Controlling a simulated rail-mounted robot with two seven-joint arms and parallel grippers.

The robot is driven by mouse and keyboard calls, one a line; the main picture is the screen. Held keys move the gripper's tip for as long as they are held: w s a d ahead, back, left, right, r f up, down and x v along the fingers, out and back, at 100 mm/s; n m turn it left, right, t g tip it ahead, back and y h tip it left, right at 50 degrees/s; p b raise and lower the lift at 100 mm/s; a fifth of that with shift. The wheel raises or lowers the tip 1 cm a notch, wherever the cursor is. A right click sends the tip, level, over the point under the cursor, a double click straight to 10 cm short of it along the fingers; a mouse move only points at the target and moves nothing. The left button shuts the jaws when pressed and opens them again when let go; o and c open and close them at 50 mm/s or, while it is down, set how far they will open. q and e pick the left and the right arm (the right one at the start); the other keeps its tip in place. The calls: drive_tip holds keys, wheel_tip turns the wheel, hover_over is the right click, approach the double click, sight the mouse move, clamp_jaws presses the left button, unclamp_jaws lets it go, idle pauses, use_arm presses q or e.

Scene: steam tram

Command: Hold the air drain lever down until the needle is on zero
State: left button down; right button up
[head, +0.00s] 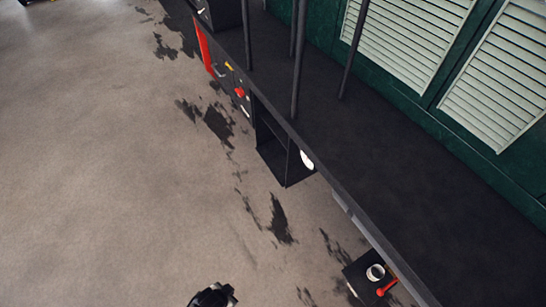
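I cannot make out for sure which part is the air drain lever. A small red handle (240,92) sits on the dark side panel at the upper middle. Another red handle (387,288) lies at the lower right, beside a white cup-like round thing (376,272). A white disc (307,160), partly hidden by the black ledge, may be a gauge; no needle can be read on it. A dark piece (212,296) at the bottom edge seems to be part of my arm. I see no gripper fingers, and nothing of mine touches either red handle.
A long black ledge (430,190) runs diagonally, with thin black posts (298,60) at its upper end. An open dark box (272,140) hangs below it. A green wall with pale louvres (500,85) stands behind. The stained grey floor (100,170) is clear at left.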

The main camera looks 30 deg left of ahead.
use_arm(q)
drive_tip(key=shift+f, duration=0.95)
idle(1.5)
drive_tip(key=shift+f, duration=0.25)
drive_tip(key=shift+f, duration=2.35)
idle(2.9)
